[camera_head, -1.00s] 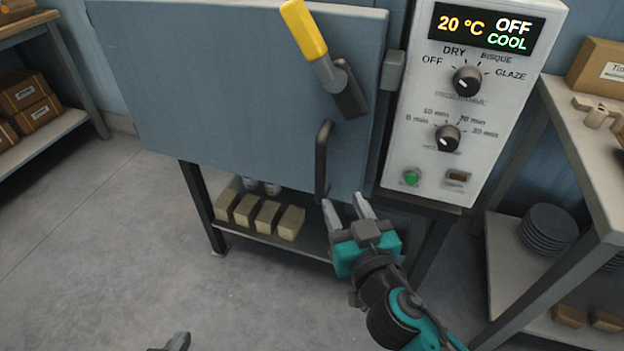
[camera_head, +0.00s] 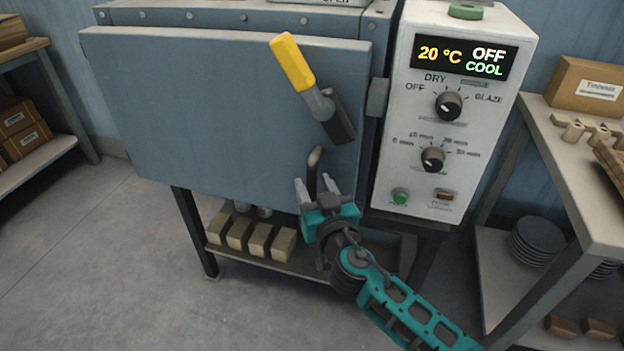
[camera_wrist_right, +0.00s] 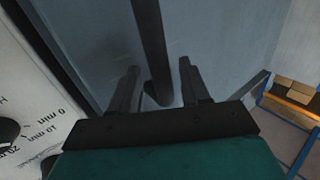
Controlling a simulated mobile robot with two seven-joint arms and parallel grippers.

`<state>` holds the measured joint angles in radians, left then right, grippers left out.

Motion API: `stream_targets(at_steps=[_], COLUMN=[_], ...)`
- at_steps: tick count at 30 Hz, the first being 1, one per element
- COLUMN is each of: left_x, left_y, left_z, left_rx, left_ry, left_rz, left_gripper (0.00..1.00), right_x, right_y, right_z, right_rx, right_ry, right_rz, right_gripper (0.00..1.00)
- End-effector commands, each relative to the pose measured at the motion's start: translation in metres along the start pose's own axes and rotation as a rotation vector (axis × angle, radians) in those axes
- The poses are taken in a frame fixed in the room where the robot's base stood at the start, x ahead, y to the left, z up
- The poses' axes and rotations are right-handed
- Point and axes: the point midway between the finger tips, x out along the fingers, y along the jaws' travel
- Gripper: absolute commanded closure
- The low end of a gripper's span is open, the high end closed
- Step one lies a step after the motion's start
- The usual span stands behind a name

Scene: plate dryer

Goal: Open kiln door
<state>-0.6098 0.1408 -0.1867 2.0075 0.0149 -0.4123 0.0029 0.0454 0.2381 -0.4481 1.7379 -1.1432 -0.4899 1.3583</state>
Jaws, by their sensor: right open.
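The blue-grey kiln door (camera_head: 200,110) looks shut against the kiln body. A latch lever with a yellow grip (camera_head: 292,62) leans up and left from its dark base near the door's right edge. Below it is a dark vertical bar handle (camera_head: 314,160). My right gripper (camera_head: 313,182) is open at the lower part of this handle. In the right wrist view the handle (camera_wrist_right: 150,45) shows between the two open fingers (camera_wrist_right: 159,68); I cannot tell whether either touches it. My left gripper is out of view.
The control panel (camera_head: 440,130) right of the door reads 20 °C, OFF and COOL. A shelf (camera_head: 575,175) with boxes and dark plates stands at the right. Several pale blocks (camera_head: 240,235) sit under the kiln. Open floor (camera_head: 100,270) lies at the front left.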

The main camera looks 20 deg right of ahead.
Motion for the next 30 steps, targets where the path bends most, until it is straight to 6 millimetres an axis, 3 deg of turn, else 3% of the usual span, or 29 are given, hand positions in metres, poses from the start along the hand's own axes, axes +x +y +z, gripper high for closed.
stream_targets(at_steps=[6, 15, 30], left_x=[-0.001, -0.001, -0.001], left_y=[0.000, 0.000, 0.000], left_z=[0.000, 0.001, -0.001], left_rx=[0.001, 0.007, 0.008], left_ry=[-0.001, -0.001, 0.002], left_rz=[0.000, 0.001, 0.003], left_gripper=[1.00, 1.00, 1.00], right_x=[0.016, 0.017, 0.017], right_y=[-0.001, 0.000, 0.000], right_z=[0.000, 0.001, 0.001], right_rx=[-0.001, 0.000, 0.000], right_ry=[0.000, -0.001, -0.001], right_rz=[-0.001, -0.001, 0.000], right_gripper=[0.54, 0.54, 1.00])
